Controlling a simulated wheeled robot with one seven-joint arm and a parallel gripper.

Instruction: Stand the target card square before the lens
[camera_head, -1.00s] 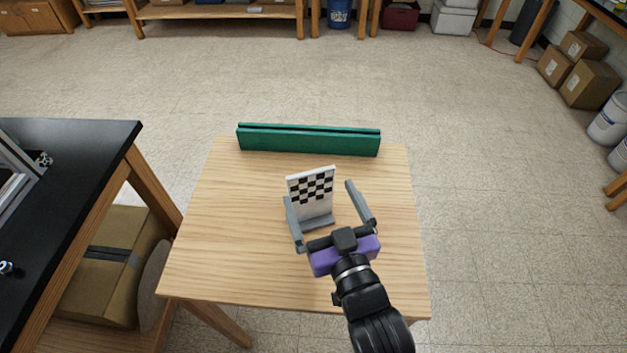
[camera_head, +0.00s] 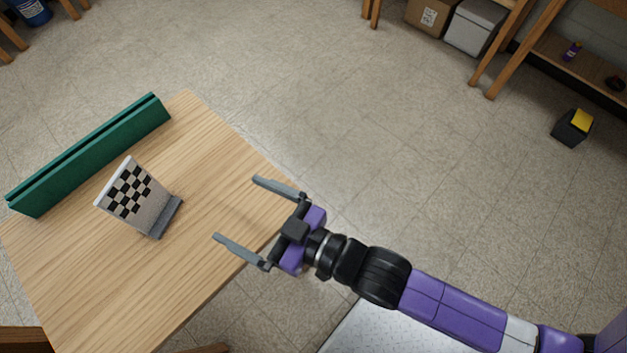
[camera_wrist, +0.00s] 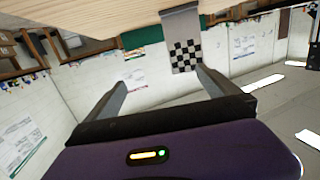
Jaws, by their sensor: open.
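The target card (camera_head: 135,195) is a white panel with a black checker pattern, upright on a grey foot (camera_head: 169,217) on the wooden table. It leans back slightly and stands left of my gripper (camera_head: 235,210) in the head view. My gripper is open and empty at the table's near right edge, with a clear gap to the card. In the wrist view the card (camera_wrist: 186,56) shows beyond and between the fingers of my gripper (camera_wrist: 163,80). No lens can be made out in these frames.
A long green slotted rail (camera_head: 90,155) lies along the table's far edge, behind the card. The wooden table (camera_head: 215,150) is otherwise bare. Floor (camera_head: 400,150) to the right is open. A black box with a yellow top (camera_head: 572,127) sits on the floor far right.

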